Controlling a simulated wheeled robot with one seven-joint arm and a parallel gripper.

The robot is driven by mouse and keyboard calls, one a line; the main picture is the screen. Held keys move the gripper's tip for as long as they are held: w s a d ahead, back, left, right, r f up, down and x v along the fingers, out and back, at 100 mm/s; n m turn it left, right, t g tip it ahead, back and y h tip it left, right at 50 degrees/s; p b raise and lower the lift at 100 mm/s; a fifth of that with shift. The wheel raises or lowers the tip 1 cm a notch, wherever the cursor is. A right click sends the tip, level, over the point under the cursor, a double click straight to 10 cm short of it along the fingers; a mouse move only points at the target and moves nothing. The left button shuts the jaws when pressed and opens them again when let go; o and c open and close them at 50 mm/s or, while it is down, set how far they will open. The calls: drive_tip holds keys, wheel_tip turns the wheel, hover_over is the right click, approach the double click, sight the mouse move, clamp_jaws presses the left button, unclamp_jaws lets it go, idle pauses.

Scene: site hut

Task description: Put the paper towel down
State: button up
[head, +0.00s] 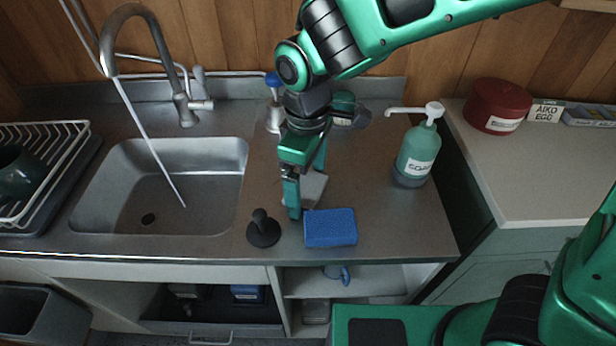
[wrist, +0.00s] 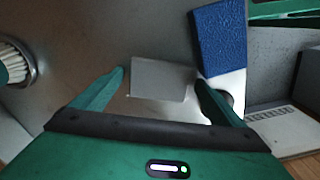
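The paper towel, a pale grey-white flat square, lies on the steel counter. It shows in the head view (head: 314,189), partly behind a finger, and in the wrist view (wrist: 160,80) in the space between the fingertips. My gripper (head: 306,192) points down over the counter, low by the towel. In the wrist view my gripper (wrist: 162,80) has its fingers spread wide, with a gap on the left side of the towel. The towel's right edge is close to the right finger; I cannot tell whether they touch.
A blue sponge (head: 330,228) and a black plunger-like plug (head: 263,230) sit close by at the counter's front. A soap bottle (head: 418,152) stands to the right, the sink (head: 165,185) to the left. Bare counter (head: 375,200) lies between sponge and soap.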

sight(302, 189)
wheel_tip(302, 189, up, 11)
drive_tip(key=a, duration=0.1)
drive_tip(key=shift+s, duration=0.15)
idle(0.4)
drive_tip(key=shift+f, duration=0.1)
